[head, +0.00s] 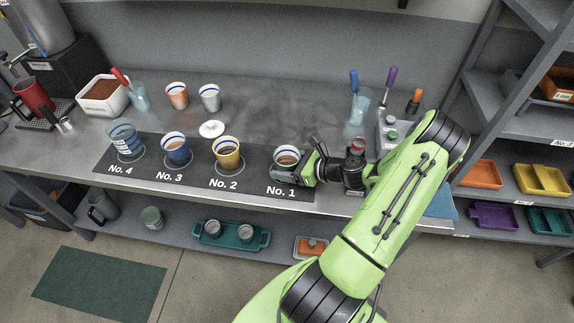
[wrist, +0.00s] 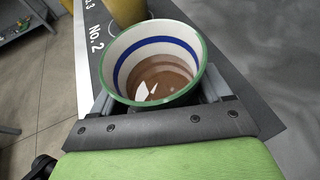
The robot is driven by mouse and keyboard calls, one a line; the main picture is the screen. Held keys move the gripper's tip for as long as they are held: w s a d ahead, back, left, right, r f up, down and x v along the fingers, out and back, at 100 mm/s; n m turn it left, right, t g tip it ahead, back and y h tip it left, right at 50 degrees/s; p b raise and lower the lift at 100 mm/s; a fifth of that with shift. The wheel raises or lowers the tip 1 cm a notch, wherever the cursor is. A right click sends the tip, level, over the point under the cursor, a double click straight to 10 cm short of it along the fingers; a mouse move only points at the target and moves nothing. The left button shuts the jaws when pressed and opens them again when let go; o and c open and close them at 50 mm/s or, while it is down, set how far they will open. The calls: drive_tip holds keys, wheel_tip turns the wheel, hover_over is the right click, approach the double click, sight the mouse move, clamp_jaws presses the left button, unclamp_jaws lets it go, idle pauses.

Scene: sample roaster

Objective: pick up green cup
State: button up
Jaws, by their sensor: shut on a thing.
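The green cup (head: 287,154) is at the No. 1 place of the dark mat, in front of my gripper. In the wrist view the cup (wrist: 155,62) has a green rim, a white inside with a blue band, and brown liquid. My gripper (head: 297,164) is shut on the cup from its right side, with a finger on either side of it. The cup looks upright. I cannot tell whether its base touches the mat; the gripper hides its lower part.
A white lid (head: 212,129) lies behind. The counter's middle back is clear.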

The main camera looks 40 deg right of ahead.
drive_tip(key=shift+c, duration=1.1)
drive_tip(key=shift+r, duration=0.2)
wheel_tip(320, 180, up, 10)
drive_tip(key=p, duration=0.3)
drive_tip(key=shift+f, duration=0.15)
drive_tip(key=shift+w, duration=0.1)
